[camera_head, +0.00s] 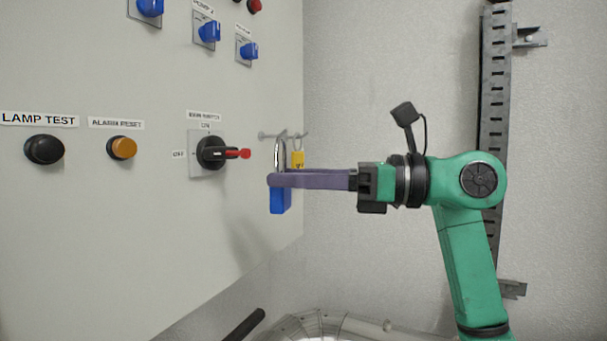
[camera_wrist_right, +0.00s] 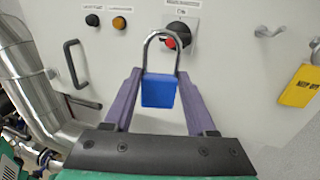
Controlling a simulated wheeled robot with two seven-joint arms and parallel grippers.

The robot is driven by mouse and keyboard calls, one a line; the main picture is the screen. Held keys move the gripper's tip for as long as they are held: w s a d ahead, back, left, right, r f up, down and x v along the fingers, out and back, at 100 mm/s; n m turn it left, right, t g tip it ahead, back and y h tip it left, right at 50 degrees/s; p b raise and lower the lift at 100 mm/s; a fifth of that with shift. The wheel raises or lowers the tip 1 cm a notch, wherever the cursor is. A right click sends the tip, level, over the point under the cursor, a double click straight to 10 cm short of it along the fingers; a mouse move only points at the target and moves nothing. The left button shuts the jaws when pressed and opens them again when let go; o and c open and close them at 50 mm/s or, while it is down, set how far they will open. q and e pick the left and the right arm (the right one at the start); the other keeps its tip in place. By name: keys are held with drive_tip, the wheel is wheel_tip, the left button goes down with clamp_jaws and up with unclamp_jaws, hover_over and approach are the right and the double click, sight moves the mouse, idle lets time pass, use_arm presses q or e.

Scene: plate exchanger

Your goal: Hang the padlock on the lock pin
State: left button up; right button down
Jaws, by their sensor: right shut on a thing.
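A padlock with a blue body (camera_head: 280,200) and a silver shackle is held upright by my right gripper (camera_head: 273,180). The gripper's purple fingers are shut on the body, and the shackle points up. The padlock also shows in the right wrist view (camera_wrist_right: 159,91), with its shackle in front of the rotary switch in that picture. A small metal pin (camera_head: 264,135) sticks out of the panel near the top of the shackle; whether they touch is unclear. A pin also shows apart from the padlock in the right wrist view (camera_wrist_right: 268,32). My left gripper is out of view.
A yellow tag (camera_head: 298,159) hangs beside the shackle. The rotary switch (camera_head: 212,152) with its red handle is on the grey panel (camera_head: 110,240), left of the padlock. A black handle (camera_wrist_right: 74,64) and pipes (camera_wrist_right: 35,80) show at left in the wrist view.

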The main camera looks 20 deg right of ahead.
drive_tip(key=shift+x, duration=1.2)
drive_tip(key=shift+w+a+f+p, duration=0.25)
drive_tip(key=shift+w+a, duration=0.25)
drive_tip(key=shift+w, duration=0.25)
drive_tip(key=shift+w+a+f+p, duration=0.15)
drive_tip(key=shift+w+a+p, duration=0.15)
drive_tip(key=shift+w+a, duration=0.35)
drive_tip(key=shift+w+a+f+p, duration=0.25)
drive_tip(key=shift+w+a, duration=0.15)
drive_tip(key=shift+w, duration=0.45)
drive_tip(key=shift+c, duration=0.6)
unclamp_jaws()
